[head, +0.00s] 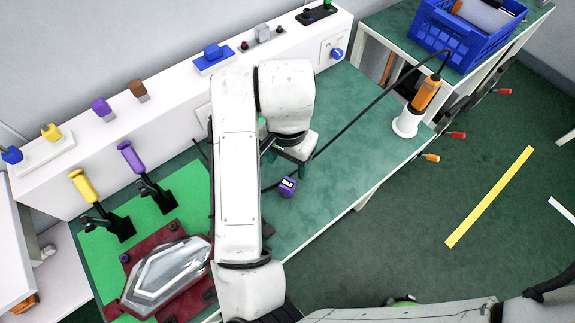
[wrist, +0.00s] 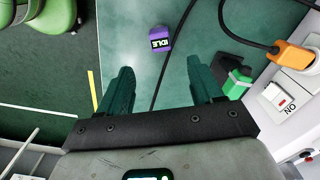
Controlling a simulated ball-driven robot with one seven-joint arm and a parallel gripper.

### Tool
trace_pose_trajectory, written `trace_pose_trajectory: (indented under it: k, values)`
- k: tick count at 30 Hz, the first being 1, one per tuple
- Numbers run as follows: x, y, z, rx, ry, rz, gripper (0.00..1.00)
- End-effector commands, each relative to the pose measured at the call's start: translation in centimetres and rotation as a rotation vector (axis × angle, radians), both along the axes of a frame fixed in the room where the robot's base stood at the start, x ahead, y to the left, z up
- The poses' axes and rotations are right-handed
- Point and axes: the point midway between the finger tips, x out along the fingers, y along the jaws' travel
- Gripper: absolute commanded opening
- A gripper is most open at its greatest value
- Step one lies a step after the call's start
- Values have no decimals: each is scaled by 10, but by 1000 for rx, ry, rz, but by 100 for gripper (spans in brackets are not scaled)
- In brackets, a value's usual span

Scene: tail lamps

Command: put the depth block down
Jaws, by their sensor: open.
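A purple block (head: 288,187) with a small dark display lies on the green bench top (head: 355,130), just in front of my gripper (head: 292,154). In the wrist view the purple block (wrist: 160,40) shows "IDLE" and lies beyond the fingertips, apart from them. My gripper (wrist: 160,75) is open, with nothing between its fingers. A green block (wrist: 236,82) with a dark part beside it sits close to the right finger in the wrist view. No label shows which thing is the depth block. My arm hides part of the bench.
A black cable runs past the purple block to an orange tool (head: 427,94) in a white holder. A red fixture with a clear lamp (head: 168,275) and two toggle clamps with yellow and purple handles stand at left. A blue crate (head: 462,38) is at back right.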

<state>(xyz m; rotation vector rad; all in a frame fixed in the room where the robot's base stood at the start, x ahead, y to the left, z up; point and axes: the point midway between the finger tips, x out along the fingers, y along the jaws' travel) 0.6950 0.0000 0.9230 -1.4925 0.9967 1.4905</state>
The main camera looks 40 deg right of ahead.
Motion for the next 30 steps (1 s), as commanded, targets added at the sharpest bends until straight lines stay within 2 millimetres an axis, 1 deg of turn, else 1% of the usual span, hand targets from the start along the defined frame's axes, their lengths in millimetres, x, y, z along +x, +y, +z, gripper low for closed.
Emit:
trace_pose_trajectory:
  k: [1,3,9,11,14,17,18,21,23,24,26,27,29,30]
  values:
    - [0,0,5,3,-2,0,66]
    - [0,0,9,1,-1,-1,66]
    - [0,-1,10,-1,0,1,66]
    - [1,-5,11,-9,-7,3,66]
    - [9,-27,15,-54,-47,21,66]
    - [19,-67,25,-144,-113,73,66]
    - [22,-86,29,-189,-139,107,66]
    - [26,-126,37,-301,-184,218,66]
    - [24,-145,37,-357,-194,293,66]
    - [21,-155,36,-388,-194,348,66]
    - [14,-166,30,-423,-187,433,66]
    - [8,-172,24,-441,-176,492,66]
    - [-3,-177,12,-451,-156,581,66]
    - [-13,-178,2,-450,-140,642,66]
